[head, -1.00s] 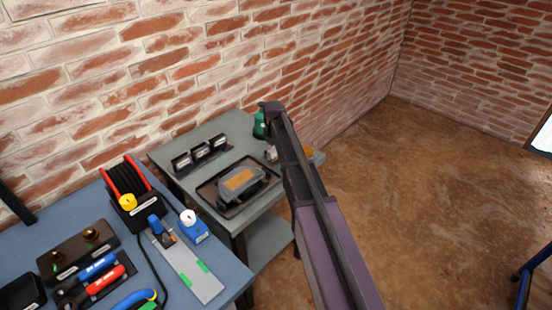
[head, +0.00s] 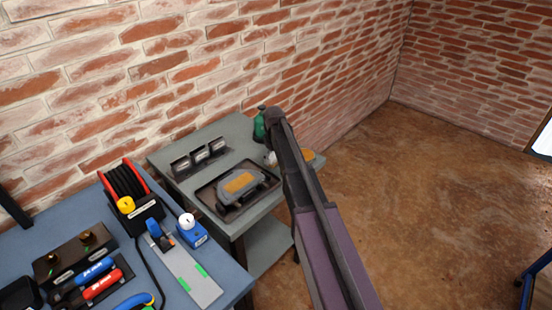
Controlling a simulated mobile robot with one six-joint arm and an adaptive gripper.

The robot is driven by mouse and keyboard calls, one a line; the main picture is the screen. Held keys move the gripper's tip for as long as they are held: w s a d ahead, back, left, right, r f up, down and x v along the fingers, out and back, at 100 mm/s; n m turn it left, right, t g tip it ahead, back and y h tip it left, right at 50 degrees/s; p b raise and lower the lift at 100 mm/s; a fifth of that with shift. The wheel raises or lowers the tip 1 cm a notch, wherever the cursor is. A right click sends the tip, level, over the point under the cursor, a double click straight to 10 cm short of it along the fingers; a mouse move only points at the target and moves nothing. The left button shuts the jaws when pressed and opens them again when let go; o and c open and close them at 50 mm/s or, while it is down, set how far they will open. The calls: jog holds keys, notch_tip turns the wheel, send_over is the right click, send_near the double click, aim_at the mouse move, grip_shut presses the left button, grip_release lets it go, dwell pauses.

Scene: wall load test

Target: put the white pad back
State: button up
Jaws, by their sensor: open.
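I cannot pick out the white pad for sure. A small pale thing (head: 270,157) shows at the left edge of my arm on the grey table, partly hidden by the arm. My gripper (head: 272,117) is at the dark far end of my arm, over the back right of the grey table. It is open, though the fingers are small and hard to make out. A green thing (head: 259,128) stands just left of it; I cannot tell whether they touch.
The grey table (head: 212,135) holds a dark tray (head: 207,198) with a grey, tan-topped block (head: 240,184), and a row of black holders (head: 200,158). An orange-tan thing (head: 307,155) sits right of my arm. The blue bench (head: 75,220) is crowded.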

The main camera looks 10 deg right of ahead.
aim_at(274, 156)
jog(key=shift+r, duration=0.2)
notch_tip(274, 156, up, 12)
jog(key=p, duration=1.2)
dwell(0.8)
jog(key=s+m, duration=0.7)
jog(key=s, duration=2.2)
jog(key=shift+d, duration=0.35)
jog(key=shift+s, duration=0.1)
